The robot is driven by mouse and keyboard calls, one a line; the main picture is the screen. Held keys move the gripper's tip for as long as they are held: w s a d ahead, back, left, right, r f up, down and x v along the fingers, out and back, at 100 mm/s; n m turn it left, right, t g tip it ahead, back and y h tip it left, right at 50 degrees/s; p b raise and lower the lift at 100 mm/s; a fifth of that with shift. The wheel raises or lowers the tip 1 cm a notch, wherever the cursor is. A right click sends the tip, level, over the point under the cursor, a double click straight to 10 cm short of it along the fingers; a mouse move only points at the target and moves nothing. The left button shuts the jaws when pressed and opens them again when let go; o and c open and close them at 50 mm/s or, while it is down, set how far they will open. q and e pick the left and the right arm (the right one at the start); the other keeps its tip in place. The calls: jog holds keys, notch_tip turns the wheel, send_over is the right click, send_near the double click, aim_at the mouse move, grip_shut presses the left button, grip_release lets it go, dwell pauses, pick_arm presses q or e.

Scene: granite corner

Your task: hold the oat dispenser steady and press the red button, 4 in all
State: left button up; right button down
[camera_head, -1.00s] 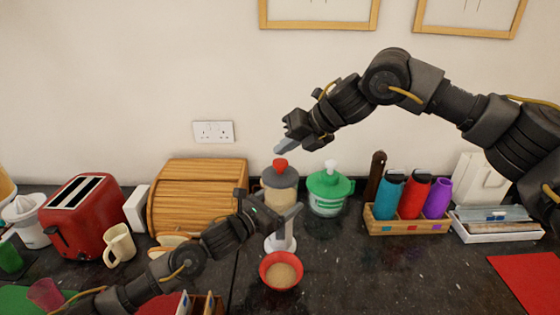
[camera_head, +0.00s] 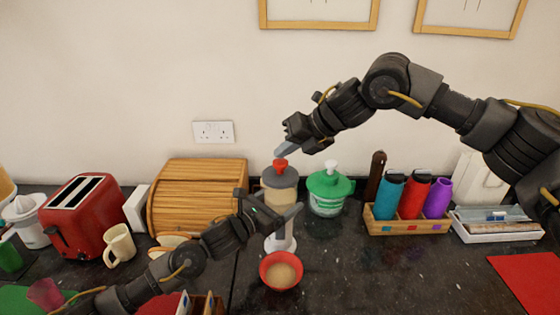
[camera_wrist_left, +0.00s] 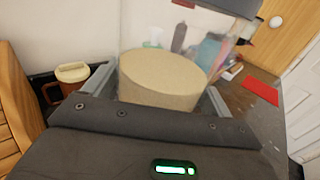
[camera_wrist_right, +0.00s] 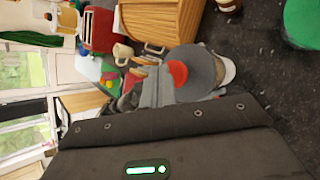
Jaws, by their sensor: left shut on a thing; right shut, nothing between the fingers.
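The oat dispenser (camera_head: 278,195) stands upright on the counter, with a grey lid and a red button (camera_head: 281,164) on top. My left gripper (camera_head: 272,212) is shut around its clear body; oats (camera_wrist_left: 165,75) show between the fingers in the left wrist view. A red bowl (camera_head: 281,270) with oats in it sits below the spout. My right gripper (camera_head: 281,151) is shut and empty, its fingertips just above the red button. In the right wrist view the fingertips (camera_wrist_right: 160,85) overlap the edge of the red button (camera_wrist_right: 177,73); I cannot tell whether they touch.
A green-lidded jar (camera_head: 328,192) stands close to the right of the dispenser. A wooden bread box (camera_head: 198,195) is to the left, with a red toaster (camera_head: 85,215) beyond. A bottle rack (camera_head: 407,222) stands right. Counter right of the bowl is clear.

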aim_at(285, 162)
jog(key=shift+f, duration=1.2)
dwell(1.1)
jog(key=shift+r, duration=1.55)
jog(key=shift+r, duration=0.1)
jog(key=shift+r, duration=2.45)
pick_arm(q)
jog(key=o, duration=1.4)
jog(key=shift+c, duration=0.2)
jog(key=v, duration=1.2)
